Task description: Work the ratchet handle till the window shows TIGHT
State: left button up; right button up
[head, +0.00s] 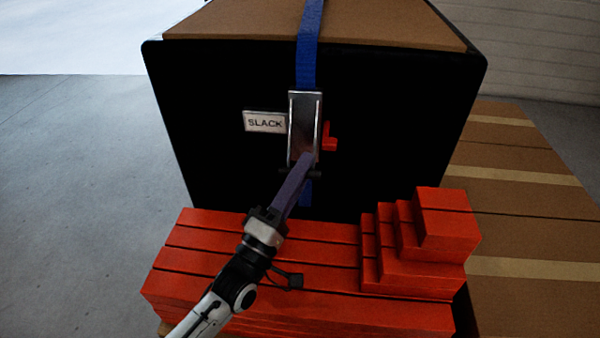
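A metal ratchet handle (304,125) sits on a blue strap (308,60) against the front of a black crate (220,130). It hangs flat and upright, with a dark crossbar at its lower end. Left of it, a white window (265,122) reads SLACK. A small red tab (329,138) is to its right. My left gripper (306,160) reaches up from below, its narrow fingers overlapping the lower end of the handle. The view does not show whether they grip it or are apart. My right gripper is not in view.
Red stepped blocks (240,255) stand in front of the crate, below my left arm, rising higher on the right (445,225). Brown taped boxes (510,190) are at the right. Grey floor (80,200) is clear at the left. Brown cardboard (370,25) tops the crate.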

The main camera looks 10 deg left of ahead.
pick_arm(q)
jog(key=shift+o, duration=0.4)
jog(key=v, duration=1)
jog(key=shift+p, duration=0.35)
jog(key=shift+s+a+f, duration=0.1)
jog(key=shift+c, duration=0.3)
